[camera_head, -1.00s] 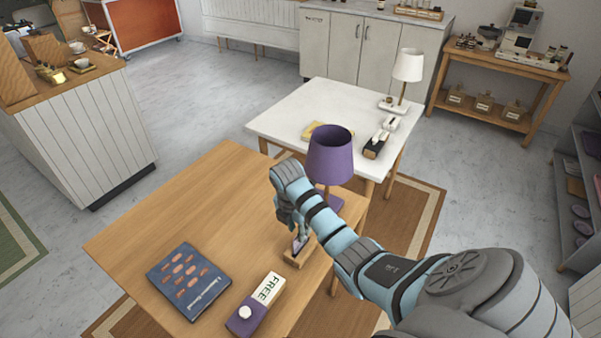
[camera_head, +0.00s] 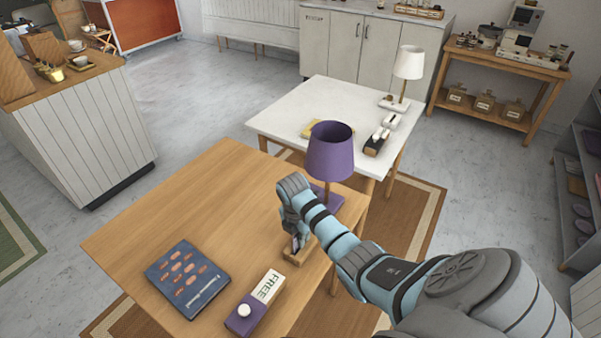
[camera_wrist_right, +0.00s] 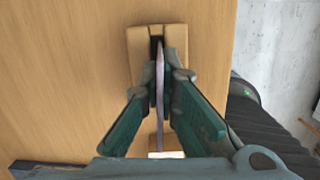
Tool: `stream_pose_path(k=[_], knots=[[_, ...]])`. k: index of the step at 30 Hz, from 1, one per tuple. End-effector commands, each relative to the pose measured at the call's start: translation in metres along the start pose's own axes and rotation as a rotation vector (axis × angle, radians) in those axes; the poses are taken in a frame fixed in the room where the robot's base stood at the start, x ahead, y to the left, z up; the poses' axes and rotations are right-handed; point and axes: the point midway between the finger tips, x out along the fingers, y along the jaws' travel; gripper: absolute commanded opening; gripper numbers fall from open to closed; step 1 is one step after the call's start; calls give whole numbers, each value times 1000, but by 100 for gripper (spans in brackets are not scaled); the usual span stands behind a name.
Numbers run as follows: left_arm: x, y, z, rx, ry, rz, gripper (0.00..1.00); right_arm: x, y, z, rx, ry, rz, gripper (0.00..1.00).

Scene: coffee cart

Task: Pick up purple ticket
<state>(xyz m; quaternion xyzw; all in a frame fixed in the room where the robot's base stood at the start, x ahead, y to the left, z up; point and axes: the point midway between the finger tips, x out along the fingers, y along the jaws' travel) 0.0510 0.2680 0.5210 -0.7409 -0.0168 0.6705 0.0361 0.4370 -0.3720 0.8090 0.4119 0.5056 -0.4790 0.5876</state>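The purple ticket (camera_wrist_right: 160,75) is a thin pale-purple card seen edge-on in the right wrist view. It stands upright in the dark slot of a small wooden holder (camera_wrist_right: 141,43). My right gripper (camera_wrist_right: 161,84) has its fingertips drawn in on both faces of the ticket, over the near part of the holder. In the head view the right gripper (camera_head: 297,238) points down at the holder (camera_head: 297,257) near the table's right edge, and the ticket is mostly hidden by the fingers. My left gripper is not in view.
A purple lamp (camera_head: 330,155) stands just behind my right gripper on the wooden table (camera_head: 190,205). A blue book (camera_head: 187,278) and a purple block with a FREE card (camera_head: 267,286) lie nearer the front. A white table (camera_head: 290,108) stands behind.

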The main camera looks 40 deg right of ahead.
Motion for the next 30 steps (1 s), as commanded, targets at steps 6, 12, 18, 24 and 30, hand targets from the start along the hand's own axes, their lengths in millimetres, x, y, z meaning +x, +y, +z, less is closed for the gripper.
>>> stream_pose_path(k=[6, 12, 18, 24, 30], knots=[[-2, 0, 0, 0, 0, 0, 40, -4, 0, 1, 0, 0, 0, 0], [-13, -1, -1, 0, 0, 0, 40, -36, 1, 6, 0, -2, 3, 0], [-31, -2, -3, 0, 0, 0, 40, -109, 2, 18, 1, -4, 6, 0], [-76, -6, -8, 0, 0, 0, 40, -181, 0, 27, 1, 1, -1, 0], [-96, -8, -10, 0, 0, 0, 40, -201, 0, 30, 1, 1, 0, 0]])
